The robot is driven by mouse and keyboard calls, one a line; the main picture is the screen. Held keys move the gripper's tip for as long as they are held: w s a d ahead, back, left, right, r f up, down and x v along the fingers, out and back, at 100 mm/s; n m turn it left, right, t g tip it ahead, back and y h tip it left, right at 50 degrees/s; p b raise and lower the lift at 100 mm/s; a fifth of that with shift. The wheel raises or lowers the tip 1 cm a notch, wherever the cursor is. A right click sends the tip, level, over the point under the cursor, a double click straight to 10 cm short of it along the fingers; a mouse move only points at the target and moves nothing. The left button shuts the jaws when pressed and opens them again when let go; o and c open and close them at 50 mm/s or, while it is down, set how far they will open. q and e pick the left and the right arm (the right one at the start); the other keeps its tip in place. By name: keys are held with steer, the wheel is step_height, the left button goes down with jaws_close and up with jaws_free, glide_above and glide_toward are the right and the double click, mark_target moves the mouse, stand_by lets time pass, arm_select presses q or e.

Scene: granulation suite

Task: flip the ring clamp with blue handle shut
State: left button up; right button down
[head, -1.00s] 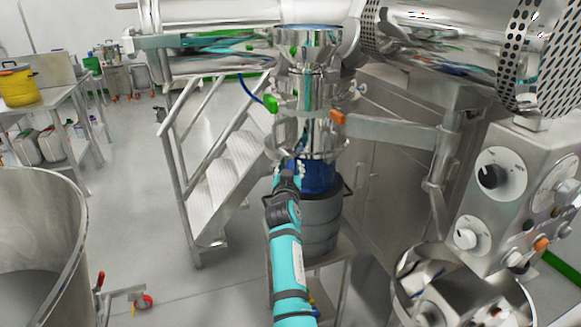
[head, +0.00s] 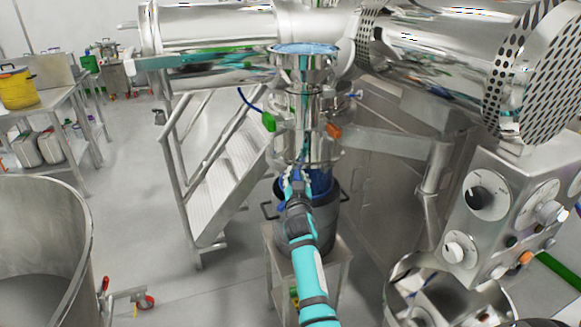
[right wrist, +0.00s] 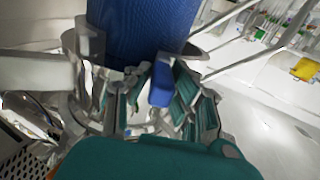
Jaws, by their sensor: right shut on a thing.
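The ring clamp (right wrist: 82,78) shows in the right wrist view as a bright metal band around a blue sleeve (right wrist: 140,25). Its blue handle (right wrist: 161,84) lies between the fingers of my right gripper (right wrist: 150,105), which is shut on it. In the head view my right gripper (head: 296,184) is at the lower end of the steel column (head: 303,148), in front of the blue sleeve (head: 320,182). There the gripper hides the blue handle, and I cannot tell whether the clamp is fully closed. My left gripper is not in view.
Higher on the column are a green handle (head: 268,122) and an orange handle (head: 334,130). A dark bin (head: 325,217) stands below on a steel stand (head: 337,262). Steps (head: 212,190) are at left, a control box (head: 505,205) at right. Floor at left is partly free.

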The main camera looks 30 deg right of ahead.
steer(key=shift+s+d+r, duration=0.1)
steer(key=shift+s+d, duration=0.05)
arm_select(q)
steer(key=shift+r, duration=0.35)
arm_select(e)
steer(key=c, duration=1.2)
jaws_free()
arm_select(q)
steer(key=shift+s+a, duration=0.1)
arm_select(e)
steer(key=v, duration=0.7)
steer(key=shift+s, duration=0.3)
